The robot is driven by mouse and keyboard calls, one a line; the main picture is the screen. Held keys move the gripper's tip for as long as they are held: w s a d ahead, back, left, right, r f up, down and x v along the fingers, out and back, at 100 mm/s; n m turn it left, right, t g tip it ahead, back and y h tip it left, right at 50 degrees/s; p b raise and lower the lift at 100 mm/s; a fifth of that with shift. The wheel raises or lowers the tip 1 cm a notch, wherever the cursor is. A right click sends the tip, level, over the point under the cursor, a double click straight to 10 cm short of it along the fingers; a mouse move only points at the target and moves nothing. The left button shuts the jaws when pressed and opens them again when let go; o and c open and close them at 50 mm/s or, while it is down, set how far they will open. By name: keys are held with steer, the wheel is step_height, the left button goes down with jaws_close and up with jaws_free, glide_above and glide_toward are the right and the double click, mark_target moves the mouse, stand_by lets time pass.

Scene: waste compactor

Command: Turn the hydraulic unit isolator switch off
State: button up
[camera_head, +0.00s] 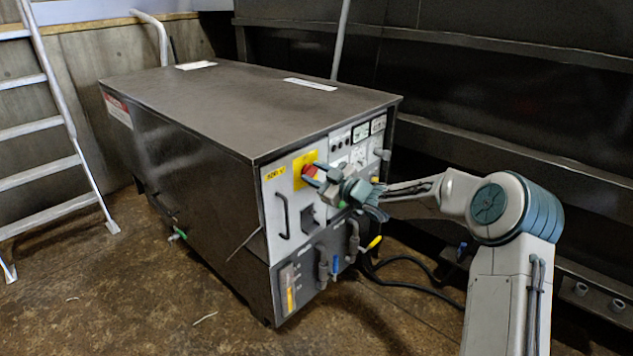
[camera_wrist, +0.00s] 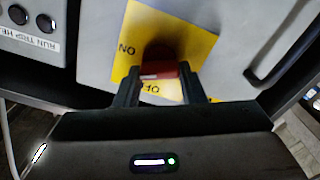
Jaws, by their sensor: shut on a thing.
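The hydraulic unit (camera_head: 200,110) is a large dark metal cabinet with a light control panel on its front end. The isolator switch is a red knob (camera_head: 309,171) on a yellow plate (camera_head: 300,160) at the panel's upper left. In the wrist view the red knob (camera_wrist: 163,70) sits between the two fingers of my gripper (camera_wrist: 165,88), which is shut on it. The yellow plate (camera_wrist: 195,38) carries "ON" and "OFF" lettering, partly covered by the knob and fingers. The knob's exact pointing is hard to tell.
A panel handle (camera_head: 283,215) is below the switch, and it also shows in the wrist view (camera_wrist: 283,50). Several black buttons (camera_wrist: 20,14) are at the wrist view's upper left. Pipes (camera_head: 322,262) and a yellow lever (camera_head: 374,242) are lower down. A ladder (camera_head: 60,130) stands at left.

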steer(key=n+b, duration=0.4)
steer(key=n, duration=0.1)
steer(key=n+b, duration=0.2)
steer(key=shift+s+f+b, duration=0.1)
steer(key=shift+f+b, duration=0.3)
steer(key=n+b, duration=0.3)
steer(key=shift+n, duration=0.3)
steer(key=shift+n+b, duration=0.8)
steer(key=shift+n, duration=0.2)
steer(key=shift+r, duration=0.15)
steer(key=o, duration=1)
steer(key=shift+p+v, duration=1.65)
steer(key=shift+v, duration=5.3)
